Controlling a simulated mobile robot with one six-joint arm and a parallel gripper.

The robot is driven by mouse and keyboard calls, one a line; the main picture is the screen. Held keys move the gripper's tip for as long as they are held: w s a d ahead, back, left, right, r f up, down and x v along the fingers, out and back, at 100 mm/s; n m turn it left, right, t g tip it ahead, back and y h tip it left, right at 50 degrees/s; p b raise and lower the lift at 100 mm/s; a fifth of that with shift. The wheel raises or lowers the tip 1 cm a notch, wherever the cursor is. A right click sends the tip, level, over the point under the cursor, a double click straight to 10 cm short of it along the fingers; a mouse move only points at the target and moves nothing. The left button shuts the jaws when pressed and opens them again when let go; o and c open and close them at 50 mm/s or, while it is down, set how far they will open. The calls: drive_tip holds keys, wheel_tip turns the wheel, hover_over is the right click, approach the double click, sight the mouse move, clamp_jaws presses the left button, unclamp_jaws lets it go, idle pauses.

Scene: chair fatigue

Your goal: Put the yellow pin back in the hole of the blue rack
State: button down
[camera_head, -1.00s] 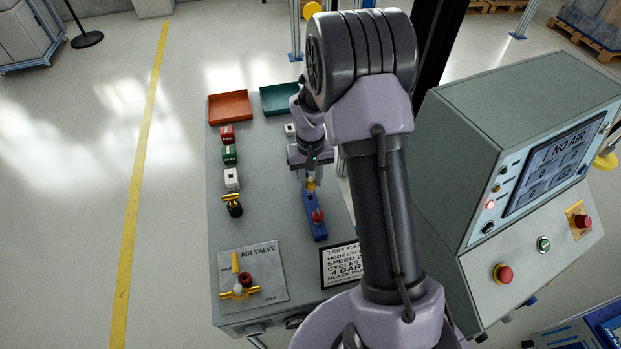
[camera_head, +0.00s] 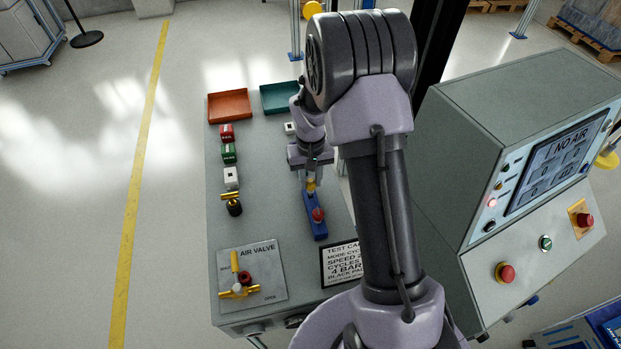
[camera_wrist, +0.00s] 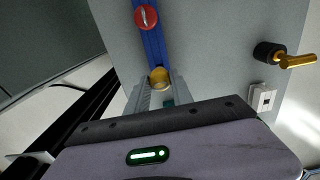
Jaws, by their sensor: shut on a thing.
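The blue rack (camera_head: 317,230) lies on the grey bench top, long and narrow, with a red-headed pin (camera_head: 318,215) standing in it. The yellow pin (camera_head: 311,186) is at the rack's far end, directly below my gripper (camera_head: 311,179). In the wrist view, the yellow pin's round head (camera_wrist: 159,78) sits between my two fingers (camera_wrist: 160,92), which are shut on it. The blue rack (camera_wrist: 154,46) runs up from it to the red pin (camera_wrist: 146,17). The pin's lower end and the hole are hidden, so I cannot tell how far in the pin is.
Red, green and white blocks (camera_head: 229,154) and a black-and-brass fitting (camera_head: 233,205) stand left of the rack. An orange tray (camera_head: 230,106) and a green tray (camera_head: 281,98) are at the back. The air valve plate (camera_head: 253,275) is in front; the control console (camera_head: 520,150) stands right.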

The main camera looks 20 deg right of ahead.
sight(310, 182)
drive_tip(key=shift+f+b, duration=0.85)
drive_tip(key=shift+f, duration=0.35)
drive_tip(key=c, duration=1)
unclamp_jaws()
drive_tip(key=shift+c, duration=0.2)
wheel_tip(310, 182, up, 17)
drive_tip(key=p, duration=0.5)
drive_tip(key=shift+r, duration=0.2)
